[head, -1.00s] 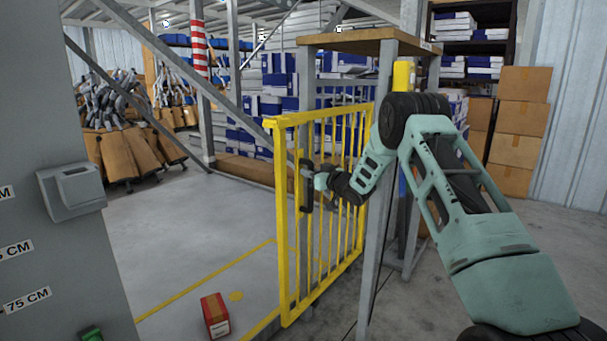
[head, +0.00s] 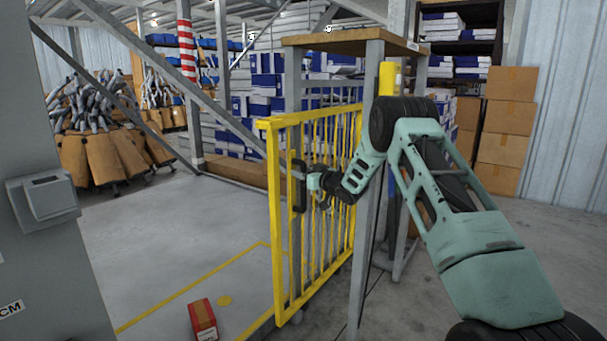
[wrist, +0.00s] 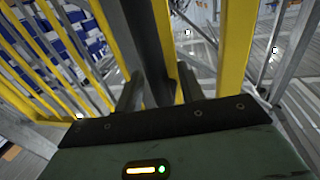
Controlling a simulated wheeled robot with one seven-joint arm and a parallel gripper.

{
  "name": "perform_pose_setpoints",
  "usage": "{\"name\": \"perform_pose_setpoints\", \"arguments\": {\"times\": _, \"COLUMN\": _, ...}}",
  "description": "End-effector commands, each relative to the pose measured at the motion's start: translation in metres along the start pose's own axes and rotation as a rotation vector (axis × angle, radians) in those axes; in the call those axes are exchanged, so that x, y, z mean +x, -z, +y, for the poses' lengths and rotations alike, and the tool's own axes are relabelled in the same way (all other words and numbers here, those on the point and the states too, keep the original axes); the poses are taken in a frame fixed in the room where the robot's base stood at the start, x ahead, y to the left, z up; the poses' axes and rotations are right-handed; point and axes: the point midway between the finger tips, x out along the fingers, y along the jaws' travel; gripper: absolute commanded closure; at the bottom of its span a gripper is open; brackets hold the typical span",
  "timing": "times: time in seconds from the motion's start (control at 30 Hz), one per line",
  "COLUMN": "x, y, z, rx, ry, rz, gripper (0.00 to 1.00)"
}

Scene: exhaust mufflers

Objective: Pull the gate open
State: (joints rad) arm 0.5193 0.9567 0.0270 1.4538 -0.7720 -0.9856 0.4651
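The yellow barred gate (head: 279,225) stands in the middle of the head view, swung out at an angle beside a grey post. Its dark upright handle (head: 298,186) is on the near edge stile. My gripper (head: 313,181) is at the handle, reaching in from the right. In the wrist view the dark handle bar (wrist: 150,45) runs between the two fingers of my gripper (wrist: 160,92). The fingers look spread, with a strip of yellow showing between the bar and the right finger. Contact with the handle is hard to make out.
A grey post (head: 369,200) and wooden-topped frame (head: 345,41) stand right of the gate. A red box (head: 203,320) lies on the floor left of it. A grey cabinet (head: 45,245) fills the left edge. Cardboard boxes (head: 508,115) stack at the back right. Floor left of the gate is mostly clear.

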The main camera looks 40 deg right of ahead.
Motion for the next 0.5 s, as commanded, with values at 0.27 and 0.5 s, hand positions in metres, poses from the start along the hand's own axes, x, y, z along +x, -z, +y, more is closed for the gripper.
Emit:
{"name": "perform_pose_setpoints", "arguments": {"times": 0.27, "x": -0.018, "y": 0.0, "z": 0.001, "rx": 0.002, "ry": -0.001, "rz": -0.002, "gripper": 0.61}}
{"name": "perform_pose_setpoints", "arguments": {"times": 0.5, "x": -0.072, "y": 0.001, "z": 0.001, "rx": 0.001, "ry": -0.003, "rz": -0.004, "gripper": 0.61}}
